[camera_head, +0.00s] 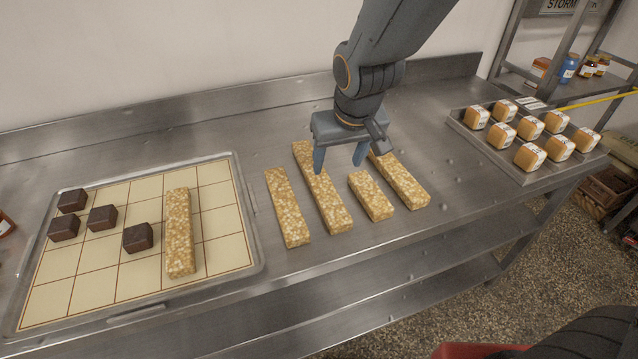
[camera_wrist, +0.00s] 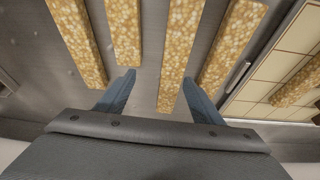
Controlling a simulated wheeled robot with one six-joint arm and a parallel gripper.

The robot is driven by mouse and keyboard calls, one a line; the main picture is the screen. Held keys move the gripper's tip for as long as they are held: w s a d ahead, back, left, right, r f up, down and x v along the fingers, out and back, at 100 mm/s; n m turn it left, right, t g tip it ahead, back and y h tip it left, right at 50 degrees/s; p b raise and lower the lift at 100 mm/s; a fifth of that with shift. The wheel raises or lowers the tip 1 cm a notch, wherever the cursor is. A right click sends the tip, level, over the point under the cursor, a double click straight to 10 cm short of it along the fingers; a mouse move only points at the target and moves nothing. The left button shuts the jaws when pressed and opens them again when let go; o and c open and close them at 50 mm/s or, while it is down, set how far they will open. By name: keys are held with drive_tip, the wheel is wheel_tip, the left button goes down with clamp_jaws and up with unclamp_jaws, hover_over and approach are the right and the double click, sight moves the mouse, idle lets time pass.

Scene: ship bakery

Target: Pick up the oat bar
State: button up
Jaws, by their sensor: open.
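Several golden, grainy oat bars lie in view. Four lie side by side on the steel counter: a left bar (camera_head: 287,207), a long bar (camera_head: 333,208), a short bar (camera_head: 370,196) and a right bar (camera_head: 402,182). Another oat bar (camera_head: 179,232) lies on the tray. My gripper (camera_head: 339,163) is open and empty, pointing down above the far part of the row. In the wrist view, my fingers (camera_wrist: 159,77) appear on either side of the long bar's end (camera_wrist: 169,95). The short bar (camera_wrist: 125,32) ends ahead of the left finger. Finger height above the counter is unclear.
The tray (camera_head: 248,215) at left has a gridded cream mat and several dark brown blocks (camera_head: 103,218). A second tray (camera_head: 492,152) at right holds several small wrapped loaves (camera_head: 529,156). A wall with a raised steel backsplash stands behind. Jars (camera_head: 588,67) stand on a shelf.

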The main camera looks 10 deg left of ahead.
sight(319, 178)
drive_tip(key=a, duration=0.3)
drive_tip(key=shift+w+f+n, duration=0.2)
drive_tip(key=shift+w+n, duration=0.05)
drive_tip(key=shift+n, duration=0.05)
drive_tip(key=shift+w+a+f, duration=0.1)
drive_tip(key=shift+f, duration=0.15)
drive_tip(key=shift+x, duration=3.55)
drive_tip(key=shift+w, duration=0.1)
drive_tip(key=c, duration=1.4)
